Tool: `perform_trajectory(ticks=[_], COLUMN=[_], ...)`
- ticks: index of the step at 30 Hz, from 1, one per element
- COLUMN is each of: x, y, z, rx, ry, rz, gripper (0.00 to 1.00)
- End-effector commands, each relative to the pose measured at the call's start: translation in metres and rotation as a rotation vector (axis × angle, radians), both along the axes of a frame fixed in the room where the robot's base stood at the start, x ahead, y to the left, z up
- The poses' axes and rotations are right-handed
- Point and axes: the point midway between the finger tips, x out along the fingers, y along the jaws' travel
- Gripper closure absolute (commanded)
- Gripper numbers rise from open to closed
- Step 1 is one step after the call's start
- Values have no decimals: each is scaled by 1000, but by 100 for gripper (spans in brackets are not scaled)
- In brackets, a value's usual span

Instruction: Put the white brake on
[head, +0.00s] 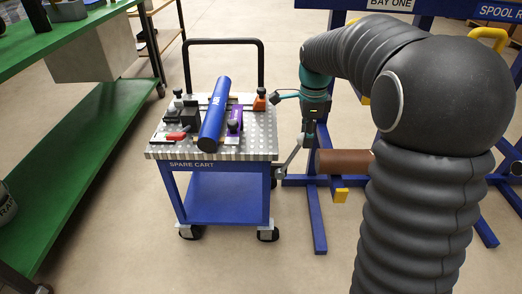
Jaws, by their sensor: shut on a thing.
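A pale grey-white lever (291,157) slants up and to the right from the right side of the blue cart (222,190). It looks like the white brake, though no label on it can be read. My gripper (307,137) points down just right of the cart and is shut at the lever's upper end. The fingertips are small and partly dark, so their exact hold is hard to see. The lever's lower end meets a dark grey pivot (279,173) below the cart's top edge.
On the cart's perforated top lie a blue pipe (215,113), an orange block (260,99), a purple block (235,121) and a red-handled clamp (178,135). A brown pipe (344,162) and blue stand (318,222) are close right. A green bench (85,135) stands left.

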Motion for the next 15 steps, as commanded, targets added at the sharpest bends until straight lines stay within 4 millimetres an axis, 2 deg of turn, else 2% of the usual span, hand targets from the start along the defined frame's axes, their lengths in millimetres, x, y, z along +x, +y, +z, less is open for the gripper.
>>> perform_trajectory(ticks=[3,4,6,15], x=[0,0,0,0], y=[-8,-7,-6,-6], z=[-2,-2,-1,-1], rx=[-1,-1,0,0], ry=[0,0,0,0], rz=[-2,-1,-1,0], gripper=[73,53,38,38])
